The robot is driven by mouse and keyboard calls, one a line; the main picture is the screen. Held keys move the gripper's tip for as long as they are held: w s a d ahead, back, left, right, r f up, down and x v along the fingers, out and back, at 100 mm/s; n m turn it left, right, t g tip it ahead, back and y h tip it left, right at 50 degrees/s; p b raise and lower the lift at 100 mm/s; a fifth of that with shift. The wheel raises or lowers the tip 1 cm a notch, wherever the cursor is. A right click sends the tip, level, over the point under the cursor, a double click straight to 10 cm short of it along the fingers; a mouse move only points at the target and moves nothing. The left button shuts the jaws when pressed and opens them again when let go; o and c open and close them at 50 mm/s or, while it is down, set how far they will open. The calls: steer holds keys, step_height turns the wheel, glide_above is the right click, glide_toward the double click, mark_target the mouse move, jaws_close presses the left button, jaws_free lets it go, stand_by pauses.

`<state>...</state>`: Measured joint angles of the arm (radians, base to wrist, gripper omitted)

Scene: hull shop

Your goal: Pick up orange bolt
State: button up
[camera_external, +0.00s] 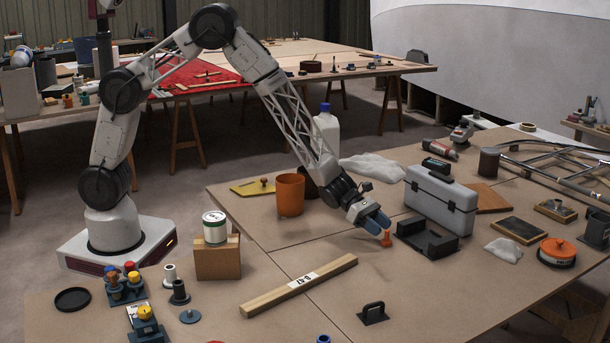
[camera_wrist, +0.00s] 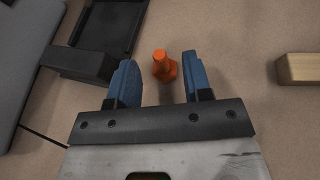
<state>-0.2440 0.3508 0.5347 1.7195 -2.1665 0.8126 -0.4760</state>
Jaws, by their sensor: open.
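The orange bolt (camera_external: 386,239) stands upright on the table in the external view, just past my gripper's tips. In the wrist view the bolt (camera_wrist: 164,66) shows between and slightly beyond the two blue fingertips. My gripper (camera_external: 377,222) is low over the table, and its open fingers (camera_wrist: 160,78) have clear space on both sides of the bolt. Nothing is held. In the wrist view the bolt's head and part of its shaft show, and no finger visibly touches it.
A black tray (camera_external: 441,246) lies close to the right of the bolt, with a grey toolbox (camera_external: 440,203) behind it. A wooden beam (camera_external: 300,286) lies to the left. An orange cup (camera_external: 290,195) stands farther back. The table in front of the bolt is mostly clear.

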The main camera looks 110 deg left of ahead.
mark_target(391, 242)
steer(key=shift+x, duration=2.55)
jaws_close()
